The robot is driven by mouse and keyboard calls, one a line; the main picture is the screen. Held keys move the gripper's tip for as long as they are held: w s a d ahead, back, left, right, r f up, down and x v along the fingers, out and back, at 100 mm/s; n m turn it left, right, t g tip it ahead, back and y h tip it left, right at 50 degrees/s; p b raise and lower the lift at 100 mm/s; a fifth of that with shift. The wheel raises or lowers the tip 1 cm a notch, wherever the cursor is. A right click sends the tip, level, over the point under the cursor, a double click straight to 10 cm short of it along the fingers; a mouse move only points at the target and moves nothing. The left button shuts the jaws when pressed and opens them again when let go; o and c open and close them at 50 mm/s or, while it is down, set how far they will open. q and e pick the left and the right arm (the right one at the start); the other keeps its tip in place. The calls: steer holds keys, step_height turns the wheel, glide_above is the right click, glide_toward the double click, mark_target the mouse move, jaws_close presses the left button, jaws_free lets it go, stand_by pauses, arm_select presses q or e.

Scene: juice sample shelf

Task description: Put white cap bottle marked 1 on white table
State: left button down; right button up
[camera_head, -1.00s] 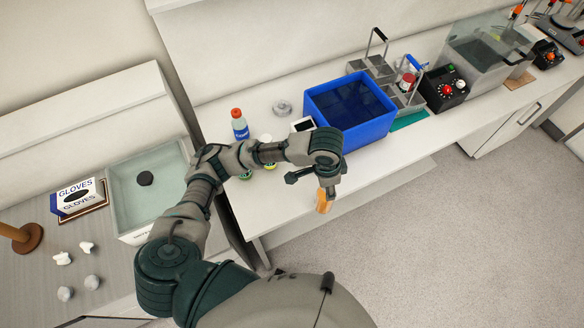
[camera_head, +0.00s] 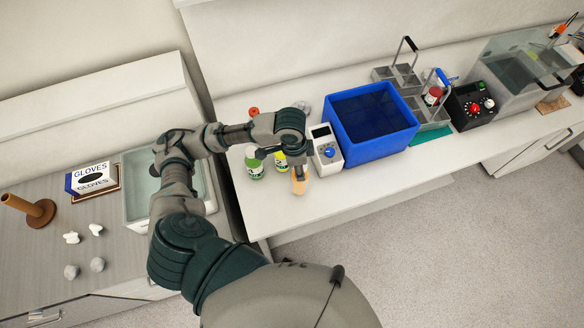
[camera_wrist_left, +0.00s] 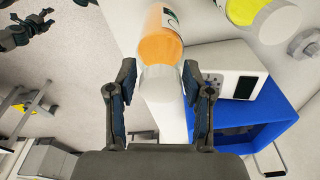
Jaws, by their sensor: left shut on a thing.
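The orange bottle (camera_head: 300,185) is near the front edge of the white table (camera_head: 370,180). In the left wrist view the bottle (camera_wrist_left: 161,45) has a white cap between the fingers; its number cannot be read. My left gripper (camera_head: 298,168) is shut on its cap end; I cannot tell if the bottle touches the table. A green bottle (camera_head: 255,170) and a yellow one (camera_head: 281,164) stand to its left; the yellow one shows a white cap in the wrist view (camera_wrist_left: 275,22). A dark gripper, likely my right (camera_wrist_left: 44,20), shows at the wrist view's upper left, its jaws unclear.
A white device (camera_head: 327,150) stands just right of the bottle, then a blue bin (camera_head: 385,147). A red-capped bottle (camera_head: 253,111) is mostly hidden behind my arm. The table front right of the device is clear. A sink (camera_head: 137,214) is at left.

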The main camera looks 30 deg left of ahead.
arm_select(q)
steer(key=a+f, duration=0.1)
steer(key=f, duration=0.1)
steer(key=a+f, duration=0.1)
steer(key=f, duration=0.1)
steer(key=shift+s+a, duration=0.1)
steer(key=shift+a, duration=0.2)
steer(key=c, duration=0.6)
jaws_free()
steer(key=shift+o, duration=0.7)
steer(key=shift+a, duration=0.25)
arm_select(e)
steer(key=shift+w+a+r, duration=0.2)
steer(key=shift+a+r, duration=0.1)
steer(key=shift+a, duration=0.05)
